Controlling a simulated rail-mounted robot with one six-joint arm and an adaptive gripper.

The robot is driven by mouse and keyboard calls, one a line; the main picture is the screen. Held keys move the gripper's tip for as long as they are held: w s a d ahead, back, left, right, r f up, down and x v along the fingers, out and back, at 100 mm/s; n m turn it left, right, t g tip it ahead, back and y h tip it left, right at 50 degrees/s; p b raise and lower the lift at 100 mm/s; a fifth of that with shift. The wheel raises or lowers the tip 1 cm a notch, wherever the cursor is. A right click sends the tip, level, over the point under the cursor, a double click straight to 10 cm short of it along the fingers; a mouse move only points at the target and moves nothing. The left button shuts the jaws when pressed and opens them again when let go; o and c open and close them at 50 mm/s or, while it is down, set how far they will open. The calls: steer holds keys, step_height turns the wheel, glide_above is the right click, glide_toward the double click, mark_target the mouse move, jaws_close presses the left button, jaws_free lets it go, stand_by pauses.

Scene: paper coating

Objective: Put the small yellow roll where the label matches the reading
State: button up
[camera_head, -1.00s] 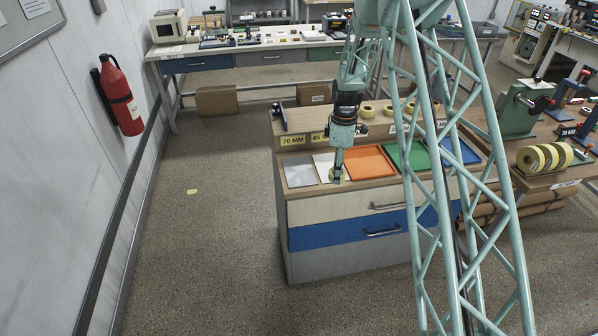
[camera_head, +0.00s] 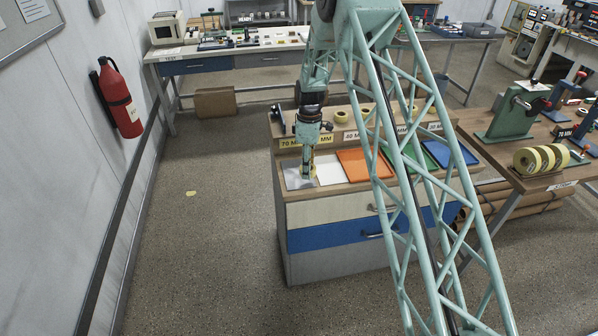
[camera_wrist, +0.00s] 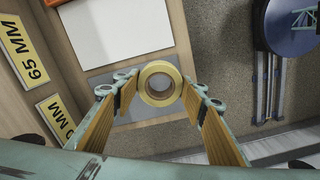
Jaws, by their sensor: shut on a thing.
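The small yellow roll (camera_wrist: 160,84) is between the fingers of my gripper (camera_wrist: 155,95), which is shut on it. In the head view my gripper (camera_head: 308,172) is low over the grey tray (camera_head: 292,183) at the left end of the cabinet top. The wrist view shows this grey tray (camera_wrist: 128,107) under the roll; whether they touch I cannot tell. A yellow 70 MM label (camera_head: 289,143) stands behind the grey tray. The 65 MM label (camera_wrist: 24,48) is beside the white tray (camera_wrist: 125,25). A small dark display (camera_head: 565,133) on the right bench appears to read 70 MM.
The orange tray (camera_head: 362,166), green tray and blue tray (camera_head: 452,152) continue to the right. Other yellow rolls (camera_head: 341,117) stand on the raised shelf behind. Larger rolls (camera_head: 541,159) lie on the right bench. My lattice arm hides part of the cabinet.

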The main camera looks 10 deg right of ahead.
mark_target(299, 178)
steer(key=shift+w+a+f, duration=0.1)
steer(key=shift+w+a, duration=0.55)
steer(key=shift+a, duration=0.2)
steer(key=shift+w+a+f, duration=0.1)
steer(key=shift+w+a, duration=0.55)
steer(key=shift+a, duration=0.15)
steer(key=shift+f+p, duration=0.45)
steer(key=shift+f, duration=1.3)
steer(key=shift+f, duration=0.15)
steer(key=o, duration=0.9)
step_height(299, 178, up, 12)
steer(key=b, duration=0.1)
steer(key=shift+r, duration=0.2)
steer(key=shift+r, duration=0.1)
